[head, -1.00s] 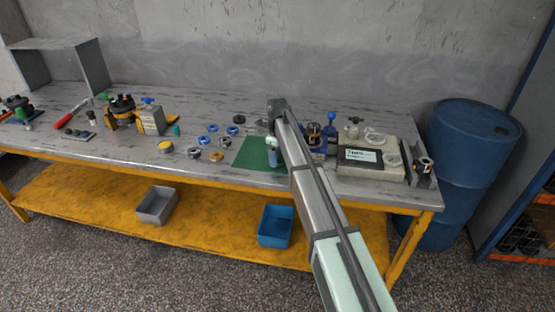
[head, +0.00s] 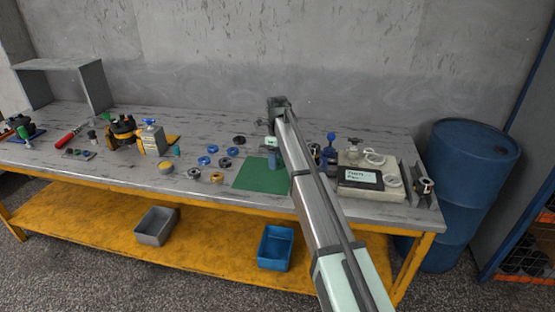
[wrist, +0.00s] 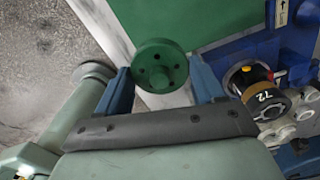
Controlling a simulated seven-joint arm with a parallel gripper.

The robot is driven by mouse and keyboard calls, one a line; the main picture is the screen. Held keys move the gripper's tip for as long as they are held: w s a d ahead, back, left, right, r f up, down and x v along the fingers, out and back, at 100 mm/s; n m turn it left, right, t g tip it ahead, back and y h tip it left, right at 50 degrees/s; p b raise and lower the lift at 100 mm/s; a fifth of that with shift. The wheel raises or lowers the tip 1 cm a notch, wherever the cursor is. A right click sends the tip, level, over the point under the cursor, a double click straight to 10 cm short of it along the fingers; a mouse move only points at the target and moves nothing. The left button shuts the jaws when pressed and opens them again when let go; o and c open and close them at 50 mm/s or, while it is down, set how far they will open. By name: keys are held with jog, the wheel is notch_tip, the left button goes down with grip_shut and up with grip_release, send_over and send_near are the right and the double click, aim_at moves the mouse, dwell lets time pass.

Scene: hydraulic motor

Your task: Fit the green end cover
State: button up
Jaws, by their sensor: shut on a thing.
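The green end cover (wrist: 160,66), a round disc with a central boss and several holes, is between the two blue fingers of my gripper (wrist: 161,74) in the wrist view. The gripper is shut on it. In the head view my gripper (head: 272,156) is over the back right part of the green mat (head: 258,177), and the cover cannot be made out. A motor body (wrist: 264,104) with a dark and gold ring marked 72 sits at a blue fixture, right of the cover and apart from it. In the head view my arm hides most of this motor.
A blue-handled fixture (head: 329,152) and a pale tray (head: 372,190) with a labelled panel stand right of my arm. Several rings (head: 205,160) lie left of the mat. A yellow-black assembly (head: 124,130) stands farther left. The mat's left part is clear.

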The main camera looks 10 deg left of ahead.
jog(key=shift+r, duration=0.5)
jog(key=shift+r, duration=0.3)
jog(key=shift+m, duration=0.7)
jog(key=w+d+r, duration=0.2)
jog(key=w+d, duration=0.2)
jog(key=w+d+r, duration=0.2)
jog(key=w+d, duration=0.2)
jog(key=w+d+r, duration=0.2)
jog(key=w+d, duration=0.2)
jog(key=shift+d, duration=0.3)
jog(key=shift+w+a+n, duration=0.1)
jog(key=shift+w+n, duration=0.15)
jog(key=shift+n, duration=0.05)
jog(key=shift+s+f+n, duration=0.1)
jog(key=shift+s+n, duration=0.15)
jog(key=shift+n, duration=0.15)
jog(key=shift+f, duration=0.1)
